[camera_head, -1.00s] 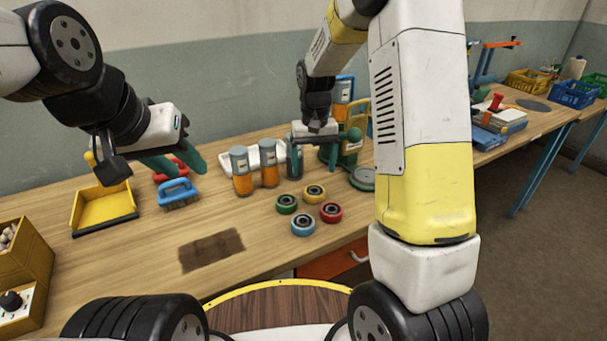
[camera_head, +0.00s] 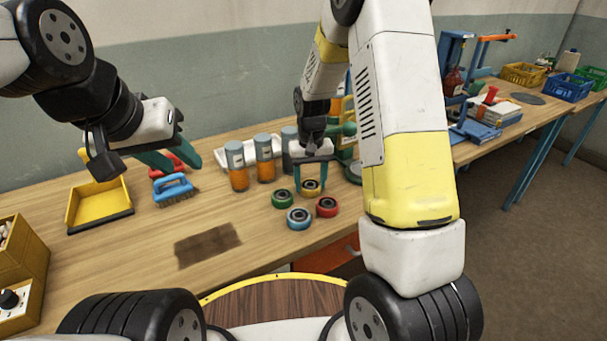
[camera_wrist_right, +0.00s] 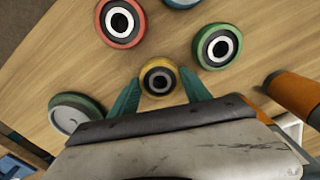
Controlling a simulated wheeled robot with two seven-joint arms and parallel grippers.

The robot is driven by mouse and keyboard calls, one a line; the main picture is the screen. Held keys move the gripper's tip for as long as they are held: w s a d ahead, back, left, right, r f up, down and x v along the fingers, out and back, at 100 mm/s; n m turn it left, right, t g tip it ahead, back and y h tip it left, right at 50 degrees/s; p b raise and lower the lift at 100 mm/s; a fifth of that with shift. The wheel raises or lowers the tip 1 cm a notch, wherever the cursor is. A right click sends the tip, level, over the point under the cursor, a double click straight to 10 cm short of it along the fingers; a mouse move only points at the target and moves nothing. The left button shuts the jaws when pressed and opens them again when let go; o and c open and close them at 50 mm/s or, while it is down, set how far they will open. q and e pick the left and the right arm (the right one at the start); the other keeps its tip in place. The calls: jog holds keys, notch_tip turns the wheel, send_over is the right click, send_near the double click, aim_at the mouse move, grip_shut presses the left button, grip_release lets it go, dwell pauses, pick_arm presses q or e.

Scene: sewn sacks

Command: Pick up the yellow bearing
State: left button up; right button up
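The yellow bearing (camera_head: 311,187) lies on the wooden table at the back of a small group of bearings; it also shows in the right wrist view (camera_wrist_right: 158,64). My right gripper (camera_head: 311,181) is open and low over it, with one green finger on each side of the bearing. In the right wrist view my right gripper (camera_wrist_right: 158,88) has its fingers close to the bearing's sides; I cannot tell whether they touch it. My left gripper (camera_head: 182,165) is open and empty, raised near the blue brush.
Close by are a green bearing (camera_head: 282,199), a blue bearing (camera_head: 299,218) and a red bearing (camera_head: 327,207). Orange bottles (camera_head: 236,170) stand behind to the left. A blue brush (camera_head: 174,188) and yellow dustpan (camera_head: 98,203) lie further left. The table's front middle is clear.

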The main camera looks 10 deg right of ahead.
grip_shut()
